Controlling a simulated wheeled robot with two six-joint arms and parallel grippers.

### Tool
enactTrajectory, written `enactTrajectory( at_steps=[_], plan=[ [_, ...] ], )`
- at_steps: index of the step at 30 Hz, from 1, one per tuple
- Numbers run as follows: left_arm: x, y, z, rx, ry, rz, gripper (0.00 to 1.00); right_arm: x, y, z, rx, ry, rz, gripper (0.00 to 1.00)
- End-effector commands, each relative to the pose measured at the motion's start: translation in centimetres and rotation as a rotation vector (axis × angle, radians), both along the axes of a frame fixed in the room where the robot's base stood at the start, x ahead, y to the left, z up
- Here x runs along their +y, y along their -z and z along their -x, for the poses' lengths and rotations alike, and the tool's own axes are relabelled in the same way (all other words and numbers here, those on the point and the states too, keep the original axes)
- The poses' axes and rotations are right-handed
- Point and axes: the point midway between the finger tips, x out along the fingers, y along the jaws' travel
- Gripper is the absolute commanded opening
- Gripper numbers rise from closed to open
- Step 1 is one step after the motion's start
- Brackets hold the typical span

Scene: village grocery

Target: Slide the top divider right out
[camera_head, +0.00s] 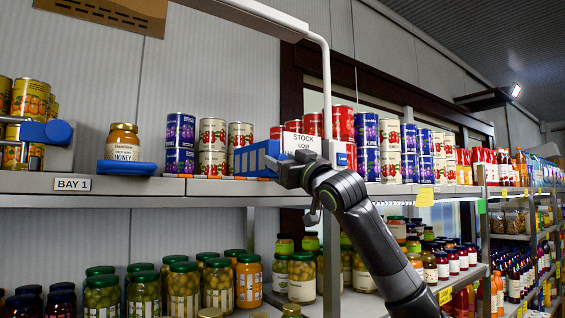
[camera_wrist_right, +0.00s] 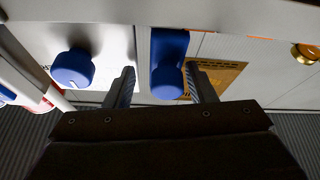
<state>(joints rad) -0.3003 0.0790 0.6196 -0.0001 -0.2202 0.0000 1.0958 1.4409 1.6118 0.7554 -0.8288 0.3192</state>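A ribbed blue divider (camera_head: 257,158) stands on the upper shelf board, left of the stock sign. My right gripper (camera_head: 287,172) is at its right end in the head view. In the right wrist view, the two fingers of my right gripper (camera_wrist_right: 163,88) are apart. The rounded blue knob (camera_wrist_right: 167,82) of a blue part lies between them, with a gap on its left and little room on its right. I cannot tell whether a finger touches it. My left gripper is not in view.
A white sign (camera_head: 304,143) reading STOCK LOW is close to my right gripper. A second blue knob (camera_wrist_right: 72,68) sits on a white panel in the wrist view. Cans (camera_head: 212,145) stand behind the divider; a honey jar (camera_head: 123,142) stands left. Jars (camera_head: 184,287) fill the lower shelf.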

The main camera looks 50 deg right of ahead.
Motion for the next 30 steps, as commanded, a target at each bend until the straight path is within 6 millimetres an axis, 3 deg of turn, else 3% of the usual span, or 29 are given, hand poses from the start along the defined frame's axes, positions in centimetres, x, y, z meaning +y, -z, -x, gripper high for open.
enactTrajectory(
  at_steps=[5,11,30],
  plan=[
    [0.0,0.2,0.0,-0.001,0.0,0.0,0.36,0.1,0.2,0.1,0.0,-0.001,-0.001,0.5],
    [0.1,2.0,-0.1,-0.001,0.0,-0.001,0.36,0.3,1.3,1.7,0.0,0.001,0.002,0.5],
    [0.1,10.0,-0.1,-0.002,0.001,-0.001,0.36,2.1,5.1,10.5,-0.001,0.003,0.001,0.5]
  ],
)
